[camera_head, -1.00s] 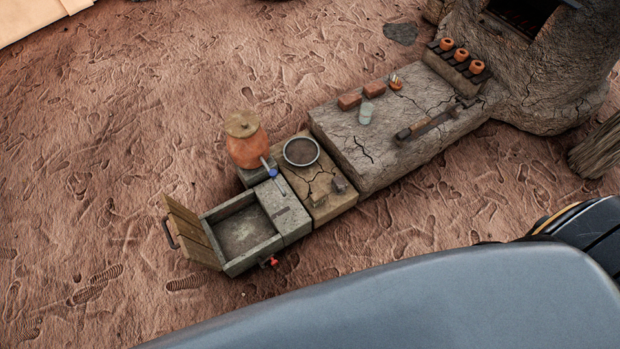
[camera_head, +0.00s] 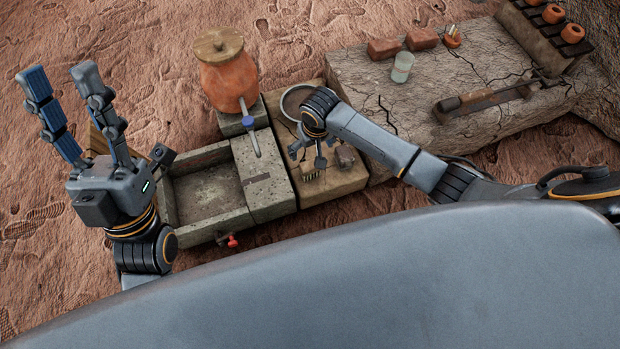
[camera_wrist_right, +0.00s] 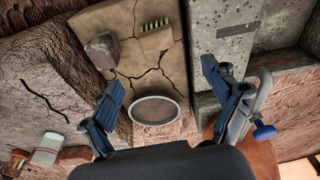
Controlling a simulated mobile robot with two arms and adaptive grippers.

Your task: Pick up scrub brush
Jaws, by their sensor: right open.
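The scrub brush (camera_head: 311,174) is small, with pale bristles, and lies on the cracked tan block (camera_head: 337,185). In the right wrist view the brush (camera_wrist_right: 155,25) shows near the top, beyond the fingertips and apart from them. My right gripper (camera_head: 307,153) is over the block, close to the brush, and partly covers it in the head view. In the right wrist view the right gripper (camera_wrist_right: 163,76) is open and empty, its fingers wide apart. My left gripper (camera_head: 60,78) is raised at the left, open and empty.
A grey stone (camera_head: 345,156) sits beside the brush. A round dish (camera_head: 290,97) is on the same block, behind my right wrist. A stone basin (camera_head: 168,195) and a clay jar with a tap (camera_head: 222,80) stand left. A cup (camera_head: 402,67) and bricks (camera_head: 384,48) are right.

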